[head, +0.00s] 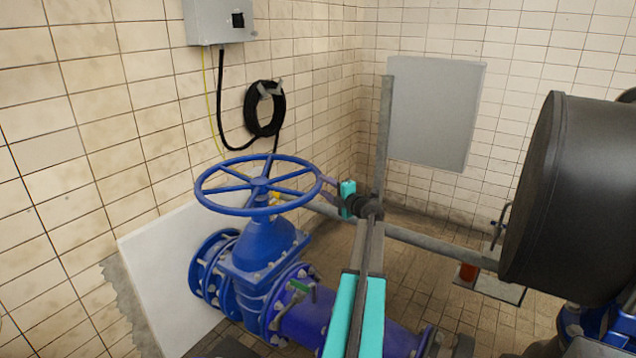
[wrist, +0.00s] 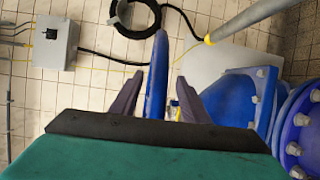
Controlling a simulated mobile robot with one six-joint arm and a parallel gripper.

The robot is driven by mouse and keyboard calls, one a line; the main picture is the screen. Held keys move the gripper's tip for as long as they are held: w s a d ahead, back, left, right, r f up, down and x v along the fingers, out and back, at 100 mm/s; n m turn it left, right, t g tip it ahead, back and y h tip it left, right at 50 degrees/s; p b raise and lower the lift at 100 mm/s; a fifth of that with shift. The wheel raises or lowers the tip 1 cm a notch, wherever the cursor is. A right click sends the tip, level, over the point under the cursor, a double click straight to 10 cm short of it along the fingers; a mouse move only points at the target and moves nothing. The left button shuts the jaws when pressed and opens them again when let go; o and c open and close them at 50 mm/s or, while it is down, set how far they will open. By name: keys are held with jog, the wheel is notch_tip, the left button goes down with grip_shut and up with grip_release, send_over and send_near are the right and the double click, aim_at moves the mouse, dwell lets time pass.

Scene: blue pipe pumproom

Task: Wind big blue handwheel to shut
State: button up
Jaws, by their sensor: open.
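The big blue handwheel (head: 258,211) sits level on top of the blue valve body (head: 262,255) in the head view. My gripper (head: 325,188) is at the wheel's right rim. In the wrist view the wheel's rim (wrist: 157,80) stands edge-on between the two dark fingers of my gripper (wrist: 158,98). The fingers are open, with a gap visible on each side of the rim. The far part of the wheel is hidden in the wrist view.
Blue flanged pipe (head: 312,318) runs beneath my arm. A large black cylinder (head: 570,195) stands at the right. A grey box (head: 220,20) and coiled black hose (head: 265,108) hang on the tiled wall. A white panel (head: 165,270) leans behind the valve.

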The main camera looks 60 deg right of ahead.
aim_at(319, 183)
jog(key=shift+p+x, duration=0.5)
jog(key=shift+x, duration=1.9)
grip_shut()
